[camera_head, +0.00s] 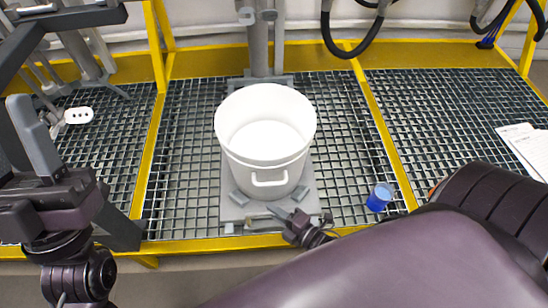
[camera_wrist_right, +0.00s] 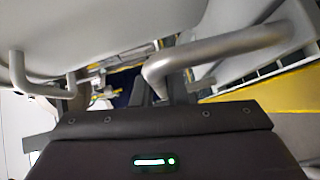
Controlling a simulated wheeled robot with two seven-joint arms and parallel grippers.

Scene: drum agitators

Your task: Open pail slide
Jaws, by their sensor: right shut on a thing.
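A white pail (camera_head: 265,135) stands upright and empty on a grey slide plate (camera_head: 232,212) on the grating. The pail's white front handle (camera_head: 270,181) faces me. My right gripper (camera_head: 290,215) is low at the slide's front edge, below the pail. In the right wrist view, a bent silver slide handle (camera_wrist_right: 225,48) runs to the fingers, which are shut on it; the exact contact is partly hidden.
A grey column (camera_head: 258,40) stands behind the pail. Yellow frame rails (camera_head: 380,130) border the grating. A blue cup (camera_head: 379,197) stands to the right of the slide. Papers (camera_head: 525,140) lie at far right, and a white socket block (camera_head: 79,115) lies at left.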

